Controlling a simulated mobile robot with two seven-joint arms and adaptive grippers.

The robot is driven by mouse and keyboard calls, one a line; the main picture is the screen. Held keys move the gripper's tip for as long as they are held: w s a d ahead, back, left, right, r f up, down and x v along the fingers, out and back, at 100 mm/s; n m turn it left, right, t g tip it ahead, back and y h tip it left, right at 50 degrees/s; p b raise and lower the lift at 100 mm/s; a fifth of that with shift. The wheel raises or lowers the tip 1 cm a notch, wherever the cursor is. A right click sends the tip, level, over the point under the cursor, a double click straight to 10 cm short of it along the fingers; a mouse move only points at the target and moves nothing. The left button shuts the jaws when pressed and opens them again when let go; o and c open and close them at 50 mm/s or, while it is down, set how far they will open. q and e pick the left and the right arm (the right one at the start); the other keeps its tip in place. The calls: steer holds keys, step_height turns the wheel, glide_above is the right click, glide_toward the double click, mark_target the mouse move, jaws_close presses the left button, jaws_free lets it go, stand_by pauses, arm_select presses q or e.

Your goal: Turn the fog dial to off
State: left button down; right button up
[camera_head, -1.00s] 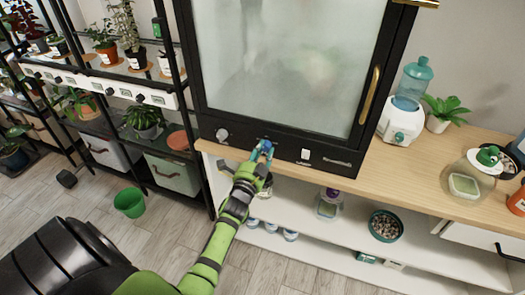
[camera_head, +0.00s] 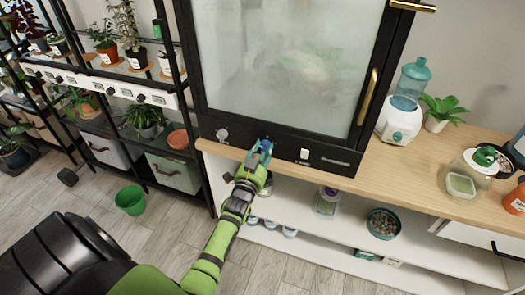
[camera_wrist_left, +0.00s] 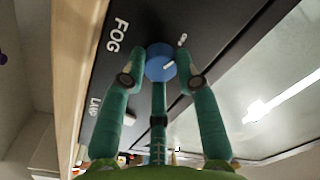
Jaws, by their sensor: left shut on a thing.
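The fog dial is a round blue knob (camera_wrist_left: 158,55) with a white pointer mark, on the black front panel under the glass cabinet (camera_head: 290,60). In the wrist view the word FOG stands beside it, and a small white label too small to read sits near the right fingertip. My left gripper (camera_head: 260,151) reaches the panel from below, its teal fingers on either side of the dial, shut on it. In the head view the fingers hide most of the dial. The pointer slants toward the right finger in the wrist view. My right gripper is not in view.
On the same panel are a pale knob (camera_head: 222,135) to the left and a white switch (camera_head: 305,154) to the right. The wooden shelf top (camera_head: 400,165) runs below the cabinet. A white-based water dispenser (camera_head: 400,121) stands right of the cabinet.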

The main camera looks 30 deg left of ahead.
arm_select(q)
steer(key=shift+r, duration=0.1)
stand_by(0.3)
steer(key=c, duration=0.9)
jaws_free()
steer(key=shift+s, duration=0.2)
steer(key=v, duration=1.1)
steer(key=shift+s+d, duration=0.1)
steer(key=shift+s, duration=0.15)
